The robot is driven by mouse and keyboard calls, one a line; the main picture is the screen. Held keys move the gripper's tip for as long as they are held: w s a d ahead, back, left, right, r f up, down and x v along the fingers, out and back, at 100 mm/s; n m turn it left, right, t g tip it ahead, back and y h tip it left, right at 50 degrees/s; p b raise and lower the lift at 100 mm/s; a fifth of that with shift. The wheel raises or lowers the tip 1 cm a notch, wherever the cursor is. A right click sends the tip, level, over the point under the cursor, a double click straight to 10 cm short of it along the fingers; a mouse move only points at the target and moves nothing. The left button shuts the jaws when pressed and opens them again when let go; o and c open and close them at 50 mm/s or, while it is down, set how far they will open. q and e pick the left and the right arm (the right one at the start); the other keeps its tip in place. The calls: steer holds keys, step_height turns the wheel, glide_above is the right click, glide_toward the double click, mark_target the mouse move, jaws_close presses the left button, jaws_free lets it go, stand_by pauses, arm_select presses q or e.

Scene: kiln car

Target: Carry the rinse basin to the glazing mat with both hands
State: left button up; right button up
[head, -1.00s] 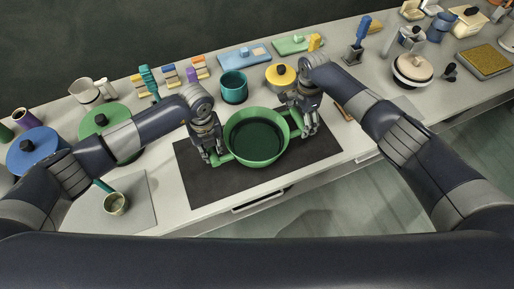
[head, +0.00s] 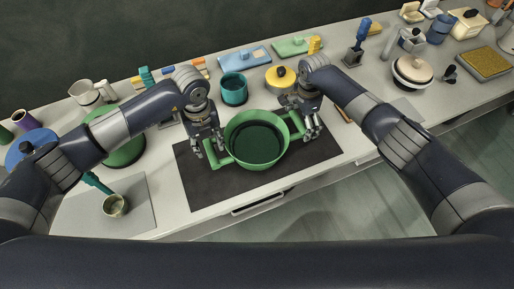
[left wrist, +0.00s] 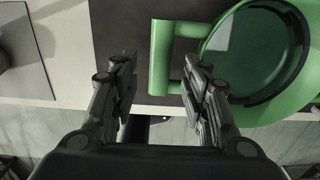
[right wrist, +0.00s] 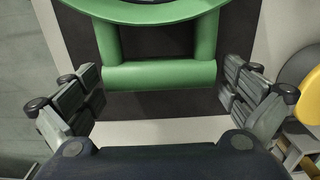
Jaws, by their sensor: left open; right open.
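The green rinse basin (head: 230,137) stands upright on the dark glazing mat (head: 197,187), with a bar handle on each side. My left gripper (head: 211,151) is open at the left handle. In the left wrist view its fingers (left wrist: 160,75) are spread, with the handle's bar (left wrist: 161,55) between them in the picture and no clear grip. My right gripper (head: 312,131) is open at the right handle. In the right wrist view its fingers (right wrist: 160,75) stand wide apart, beyond both ends of the handle bar (right wrist: 160,75).
A teal cup (head: 234,90) and a yellow lidded pot (head: 281,77) stand behind the mat. A green lidded pot (head: 125,152) is partly hidden behind my left arm. A small cup (head: 115,205) sits on a grey board (head: 142,217) at front left.

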arm_select(q)
step_height(320, 180, up, 6)
arm_select(e)
step_height(320, 180, up, 12)
stand_by(0.5)
stand_by(0.5)
